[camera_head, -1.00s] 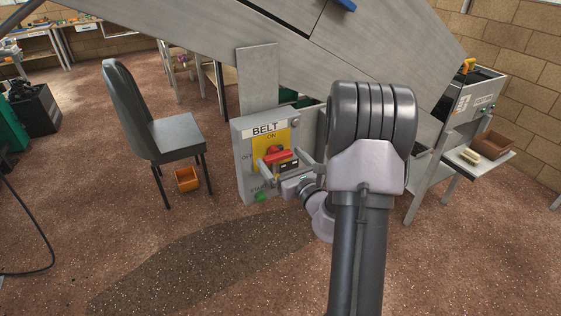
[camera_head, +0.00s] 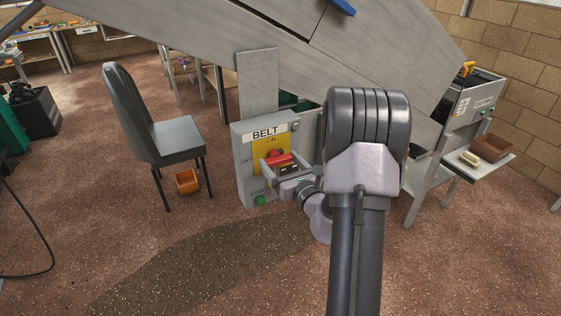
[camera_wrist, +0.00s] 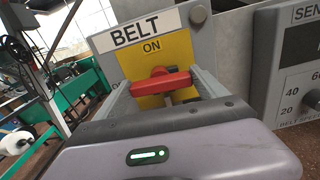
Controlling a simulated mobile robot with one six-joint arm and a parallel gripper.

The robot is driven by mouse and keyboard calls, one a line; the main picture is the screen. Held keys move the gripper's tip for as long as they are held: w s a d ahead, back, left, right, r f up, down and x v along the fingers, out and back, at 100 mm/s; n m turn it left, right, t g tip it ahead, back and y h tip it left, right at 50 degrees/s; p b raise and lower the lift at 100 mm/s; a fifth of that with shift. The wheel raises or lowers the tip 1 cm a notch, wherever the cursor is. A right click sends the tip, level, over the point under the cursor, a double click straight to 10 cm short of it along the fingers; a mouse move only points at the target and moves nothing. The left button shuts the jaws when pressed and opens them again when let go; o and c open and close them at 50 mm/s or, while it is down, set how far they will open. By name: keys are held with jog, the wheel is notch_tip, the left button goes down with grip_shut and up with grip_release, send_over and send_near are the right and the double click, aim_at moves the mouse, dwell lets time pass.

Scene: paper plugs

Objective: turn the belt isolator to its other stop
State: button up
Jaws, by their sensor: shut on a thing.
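The belt isolator is a red handle (camera_head: 279,160) on a yellow plate (camera_head: 257,150) of a grey box (camera_head: 245,180) labelled BELT. ON is marked above the handle and OFF to its left. In the wrist view the red handle (camera_wrist: 160,84) lies roughly crosswise below the ON mark. My gripper (camera_head: 283,169) is at the box front, shut on the red handle. In the wrist view my gripper's fingers (camera_wrist: 162,88) press at the handle's left and right ends.
A green START button (camera_head: 260,200) sits low on the box. A sloped grey conveyor side (camera_head: 200,40) hangs above. A dark chair (camera_head: 175,135) and an orange bin (camera_head: 187,181) stand to the left. A speed dial panel (camera_wrist: 295,70) is right in the wrist view. Floor in front is clear.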

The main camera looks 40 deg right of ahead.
jog(key=m+p, duration=0.3)
jog(key=m, duration=0.1)
jog(key=shift+d+r, duration=0.1)
jog(key=shift+r, duration=0.05)
jog(key=m+p, duration=0.8)
jog(key=m, duration=0.1)
jog(key=shift+d, duration=0.1)
jog(key=shift+f+m+p, duration=0.2)
jog(key=shift+m+p, duration=0.55)
jog(key=shift+m, duration=0.3)
jog(key=shift+f+m+p, duration=0.2)
jog(key=shift+m+p, duration=0.55)
jog(key=shift+m, duration=0.3)
jog(key=o, duration=1.3)
jog(key=shift+s, duration=0.1)
